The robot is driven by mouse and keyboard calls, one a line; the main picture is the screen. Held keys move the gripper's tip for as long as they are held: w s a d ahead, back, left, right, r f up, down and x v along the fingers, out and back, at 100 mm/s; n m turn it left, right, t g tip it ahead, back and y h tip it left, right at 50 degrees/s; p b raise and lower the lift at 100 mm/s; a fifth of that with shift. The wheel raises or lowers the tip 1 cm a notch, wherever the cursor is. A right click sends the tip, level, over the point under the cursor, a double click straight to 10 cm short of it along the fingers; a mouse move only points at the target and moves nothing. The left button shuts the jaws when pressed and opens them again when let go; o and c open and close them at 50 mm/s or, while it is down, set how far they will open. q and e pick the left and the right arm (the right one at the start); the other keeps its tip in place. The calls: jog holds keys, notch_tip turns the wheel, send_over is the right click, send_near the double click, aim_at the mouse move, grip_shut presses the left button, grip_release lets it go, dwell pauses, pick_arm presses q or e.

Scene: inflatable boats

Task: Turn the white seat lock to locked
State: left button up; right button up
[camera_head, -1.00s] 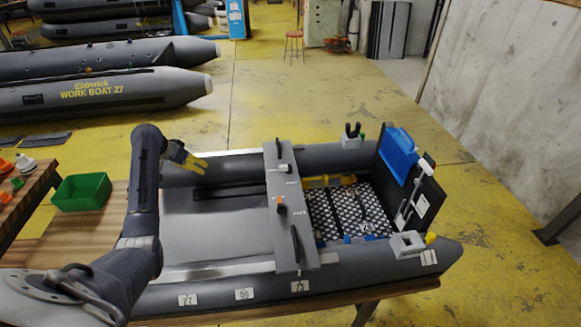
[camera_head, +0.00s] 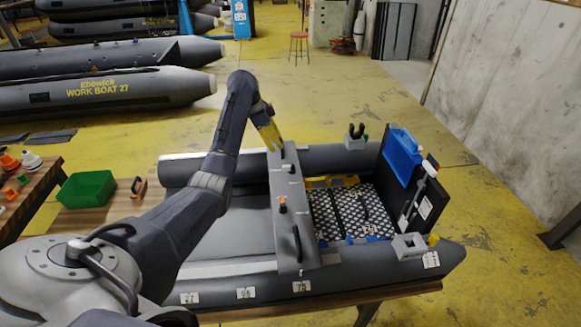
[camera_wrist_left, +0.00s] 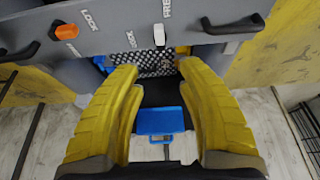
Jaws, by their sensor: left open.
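The grey seat (camera_head: 290,240) lies across the inflatable boat. The white seat lock (camera_head: 286,168) is a small lever on it, also in the left wrist view (camera_wrist_left: 159,35), where it stands upright in the picture between FREE, above it, and another label at its left. An orange lever (camera_head: 283,206) sits further along the seat, beside a LOCK label in the wrist view (camera_wrist_left: 67,32). My left gripper (camera_head: 275,140) is at the seat's far end, above it. Its yellow fingers (camera_wrist_left: 157,68) are spread and empty, the white lever showing just above the gap between their tips. My right gripper is not in view.
Dark handles (camera_head: 297,243) stick up from the seat. A green bin (camera_head: 83,190) stands on the wooden table at the left.

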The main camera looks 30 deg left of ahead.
aim_at(289, 166)
pick_arm(q)
jog(key=x, duration=1.3)
jog(key=shift+w+d+f, duration=0.1)
jog(key=shift+f, duration=0.15)
jog(key=shift+c, duration=0.4)
grip_shut()
